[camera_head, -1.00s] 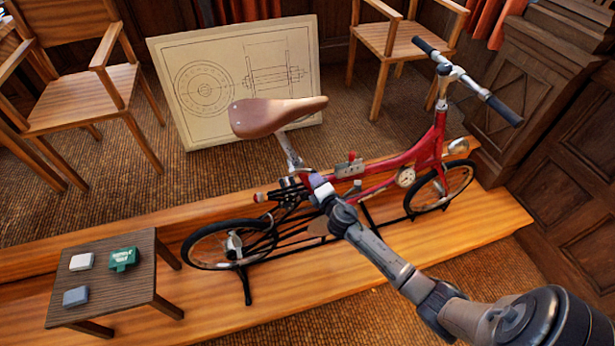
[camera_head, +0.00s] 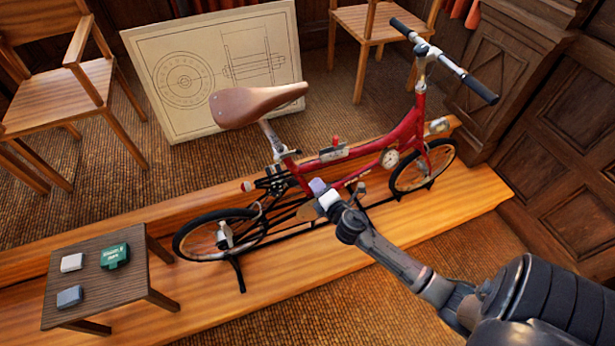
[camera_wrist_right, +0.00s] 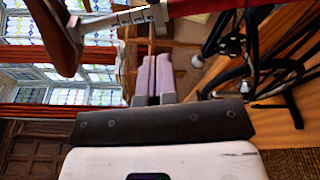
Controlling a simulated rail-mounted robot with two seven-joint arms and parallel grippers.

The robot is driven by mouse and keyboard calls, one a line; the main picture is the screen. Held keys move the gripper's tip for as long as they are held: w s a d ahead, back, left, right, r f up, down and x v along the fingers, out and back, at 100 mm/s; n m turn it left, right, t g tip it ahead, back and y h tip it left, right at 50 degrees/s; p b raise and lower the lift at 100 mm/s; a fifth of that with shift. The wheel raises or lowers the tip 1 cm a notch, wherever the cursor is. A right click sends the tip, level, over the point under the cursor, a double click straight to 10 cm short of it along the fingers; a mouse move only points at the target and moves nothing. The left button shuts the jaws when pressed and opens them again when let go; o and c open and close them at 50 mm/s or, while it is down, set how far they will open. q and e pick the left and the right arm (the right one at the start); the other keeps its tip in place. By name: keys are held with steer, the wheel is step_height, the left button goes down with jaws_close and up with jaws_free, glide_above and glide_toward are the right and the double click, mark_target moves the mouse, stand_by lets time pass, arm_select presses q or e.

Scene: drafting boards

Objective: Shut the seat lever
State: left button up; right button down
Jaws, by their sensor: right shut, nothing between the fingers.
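A red bicycle (camera_head: 405,130) stands on a wooden platform, its brown saddle (camera_head: 255,105) on a silver seat post (camera_head: 271,138). The seat clamp area (camera_head: 284,156) is where the post enters the red frame; the lever there is too small to tell its position. In the right wrist view, the seat post (camera_wrist_right: 125,20) and clamp (camera_wrist_right: 158,13) show at the top, beyond the fingertips. My right gripper (camera_head: 320,189) is shut and empty, below and to the right of the clamp in the head view. Its pale fingers (camera_wrist_right: 153,78) lie together in the wrist view. My left gripper is out of view.
A small dark table (camera_head: 107,272) with several small boxes stands at the left. A drawing board (camera_head: 160,50) leans behind the bicycle, between wooden chairs. A panelled wood cabinet (camera_head: 545,140) is at the right.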

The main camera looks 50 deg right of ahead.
steer(key=v, duration=0.3)
steer(key=shift+s+d, duration=0.15)
steer(key=shift+d, duration=0.1)
stand_by(0.5)
